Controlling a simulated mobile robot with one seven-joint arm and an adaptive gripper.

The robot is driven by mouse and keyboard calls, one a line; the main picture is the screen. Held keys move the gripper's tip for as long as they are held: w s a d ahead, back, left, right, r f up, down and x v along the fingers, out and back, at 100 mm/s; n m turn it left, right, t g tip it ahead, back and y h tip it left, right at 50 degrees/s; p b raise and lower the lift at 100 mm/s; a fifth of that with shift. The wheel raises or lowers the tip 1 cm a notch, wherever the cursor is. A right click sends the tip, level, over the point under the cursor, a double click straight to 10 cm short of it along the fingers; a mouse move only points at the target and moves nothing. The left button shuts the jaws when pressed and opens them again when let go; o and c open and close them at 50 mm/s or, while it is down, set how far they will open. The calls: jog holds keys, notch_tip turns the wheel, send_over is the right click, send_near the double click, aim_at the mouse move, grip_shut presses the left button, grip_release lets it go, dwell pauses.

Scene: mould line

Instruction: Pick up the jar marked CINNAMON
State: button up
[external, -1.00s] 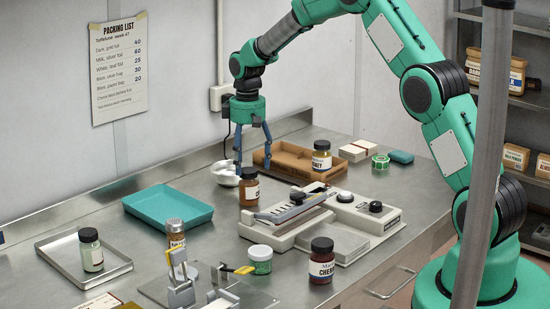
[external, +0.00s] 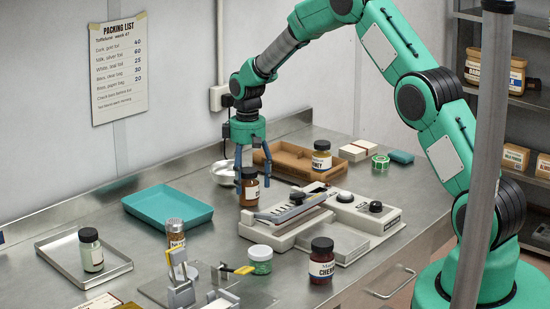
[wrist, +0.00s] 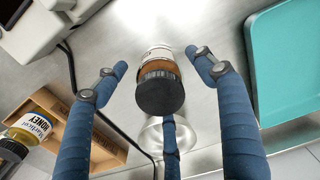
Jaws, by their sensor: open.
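A brown jar with a black lid and a white label (external: 250,188) stands upright on the steel bench, just behind the sealing machine. Its label is too small and turned too far to read, so I cannot confirm CINNAMON. My gripper (external: 254,177) is above it and pointing down, its blue fingers open and spread on either side of the lid. In the wrist view the jar (wrist: 160,92) sits between the fingertips, with a gap on each side; no finger visibly grips it. A shaker jar with brown contents (external: 175,234) stands at the front left, its label unreadable.
The sealing machine (external: 360,214) is close in front of the jar. A white bowl (external: 221,172) and brown tray (external: 283,164) are behind it.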

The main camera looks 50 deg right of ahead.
aim_at(248, 189)
jog(key=shift+f, duration=1.8)
jog(key=shift+c, duration=0.3)
jog(key=shift+r, duration=0.1)
jog(key=c, duration=1.4)
jog(key=shift+c, duration=0.2)
jog(key=shift+r, duration=0.1)
notch_tip(248, 189, up, 10)
jog(key=shift+f+p, duration=0.1)
jog(key=shift+p, duration=0.3)
